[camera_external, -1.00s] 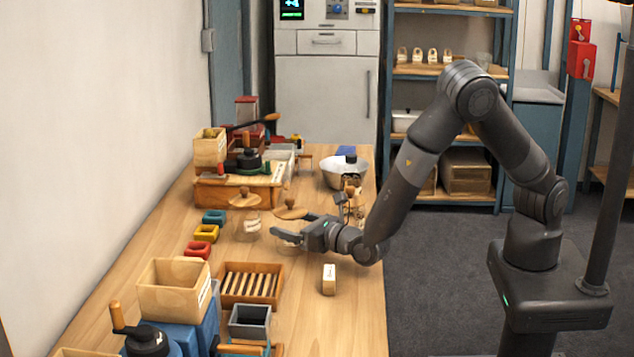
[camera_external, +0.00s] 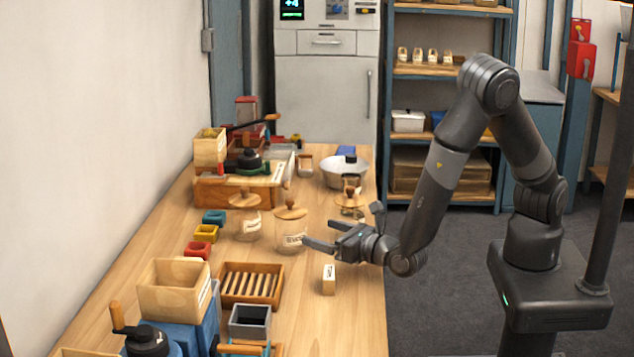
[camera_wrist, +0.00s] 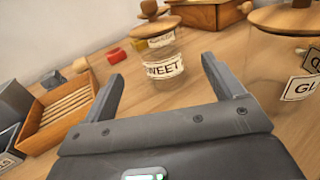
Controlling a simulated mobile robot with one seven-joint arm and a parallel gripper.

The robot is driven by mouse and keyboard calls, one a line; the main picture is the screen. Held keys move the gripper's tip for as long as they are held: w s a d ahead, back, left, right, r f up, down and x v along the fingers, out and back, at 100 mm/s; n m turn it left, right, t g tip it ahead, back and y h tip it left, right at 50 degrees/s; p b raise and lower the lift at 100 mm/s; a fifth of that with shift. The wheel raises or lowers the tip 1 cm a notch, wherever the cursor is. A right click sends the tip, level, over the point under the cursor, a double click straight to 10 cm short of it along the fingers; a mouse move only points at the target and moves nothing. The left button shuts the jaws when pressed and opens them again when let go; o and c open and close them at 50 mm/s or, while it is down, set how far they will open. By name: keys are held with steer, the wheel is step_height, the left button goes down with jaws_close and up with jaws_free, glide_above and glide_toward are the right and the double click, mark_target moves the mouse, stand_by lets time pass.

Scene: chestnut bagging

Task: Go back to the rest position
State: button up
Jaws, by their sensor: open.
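My gripper (camera_external: 318,235) is open and empty, held low over the right part of the wooden table (camera_external: 345,325). In the wrist view its two fingers (camera_wrist: 160,82) stand wide apart. A third jar (camera_external: 349,205) stands behind my gripper, and a jar with a partly visible label (camera_wrist: 285,68) is close on the right in the wrist view.
A small labelled wooden block (camera_external: 329,280) stands in front of my gripper. A slatted wooden tray (camera_external: 278,298) and a grey bin (camera_external: 249,318) are at front left. Red, yellow and teal cups line the left. A metal bowl (camera_external: 336,175) is at the back. Free floor lies right of the table.

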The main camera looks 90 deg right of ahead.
steer(key=s+d+r+m+g+h, duration=0.2)
steer(key=r+m+h, duration=0.1)
steer(key=r+m, duration=0.2)
steer(key=s+d+r+m+g+h, duration=0.1)
steer(key=d+r+m+h, duration=0.2)
steer(key=r+m, duration=0.3)
steer(key=s+d+r+m+g+y, duration=0.1)
steer(key=s+d+m+g+y, duration=0.3)
steer(key=s+d+m+g, duration=0.85)
steer(key=s+a+r+m+t+y, duration=0.2)
steer(key=s+a+r+m+y, duration=0.1)
steer(key=s, duration=0.4)
steer(key=s+a+r+m+t+y, duration=0.3)
steer(key=s+a+r+y, duration=0.1)
steer(key=y, duration=0.4)
steer(key=s+a, duration=0.1)
steer(key=s, duration=0.1)
steer(key=shift+s, duration=0.35)
